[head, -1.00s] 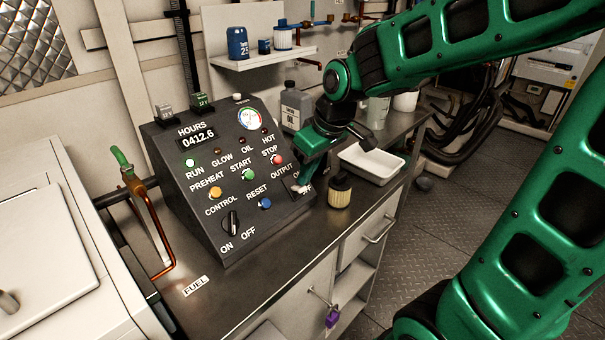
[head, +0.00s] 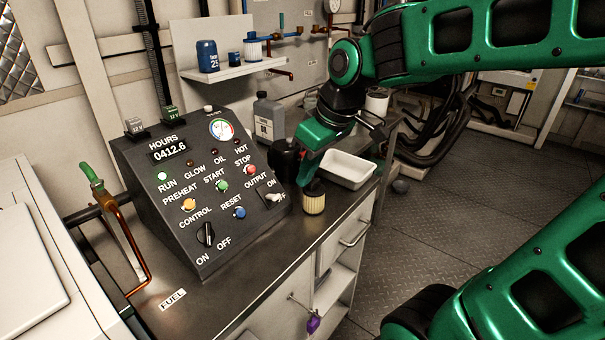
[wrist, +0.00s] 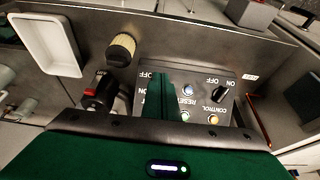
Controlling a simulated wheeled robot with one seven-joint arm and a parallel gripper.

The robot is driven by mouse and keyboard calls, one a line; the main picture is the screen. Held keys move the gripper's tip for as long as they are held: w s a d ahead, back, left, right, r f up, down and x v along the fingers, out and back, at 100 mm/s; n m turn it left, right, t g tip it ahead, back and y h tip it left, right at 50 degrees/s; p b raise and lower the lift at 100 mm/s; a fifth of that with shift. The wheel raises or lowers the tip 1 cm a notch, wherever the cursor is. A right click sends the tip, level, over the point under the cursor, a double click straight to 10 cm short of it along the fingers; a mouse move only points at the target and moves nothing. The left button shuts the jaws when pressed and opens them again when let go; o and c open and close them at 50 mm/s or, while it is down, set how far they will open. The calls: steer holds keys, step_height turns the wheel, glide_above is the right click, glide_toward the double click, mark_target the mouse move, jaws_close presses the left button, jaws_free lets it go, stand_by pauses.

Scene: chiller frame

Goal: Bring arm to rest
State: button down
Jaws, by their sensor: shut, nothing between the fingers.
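My gripper (head: 304,182) is shut and empty in the head view, just right of the black control panel (head: 165,215) and above the yellow-cream filter (head: 314,200). Whether its tip touches the filter's dark top cannot be told. In the wrist view, my closed green fingers (wrist: 160,78) overlap the panel's lower face. The OUTPUT toggle (head: 272,198) shows clear of the fingers, its white lever pointing toward the lower right. The green RUN lamp (head: 162,176) is lit. My arm reaches in from the upper right.
A white tray (head: 348,170) and a grey bottle (head: 269,120) stand behind the gripper on the counter. A shelf (head: 250,67) with a blue can (head: 207,56) hangs on the wall. The floor (head: 430,220) to the right is open.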

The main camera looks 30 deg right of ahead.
steer(key=s+d+f+m+g, duration=0.1)
steer(key=s+d+f+m, duration=0.1)
steer(key=s, duration=0.4)
steer(key=s+d+f+m+g+h, duration=0.1)
steer(key=s+d+f+m, duration=0.2)
steer(key=s+d+m, duration=0.2)
steer(key=s+d+f+m+g, duration=0.2)
steer(key=s+d+m, duration=0.2)
steer(key=s+d, duration=0.2)
steer(key=shift+s+d+f+h, duration=0.2)
steer(key=shift+s+f+h, duration=0.1)
steer(key=shift+s, duration=0.9)
steer(key=shift+a, duration=0.1)
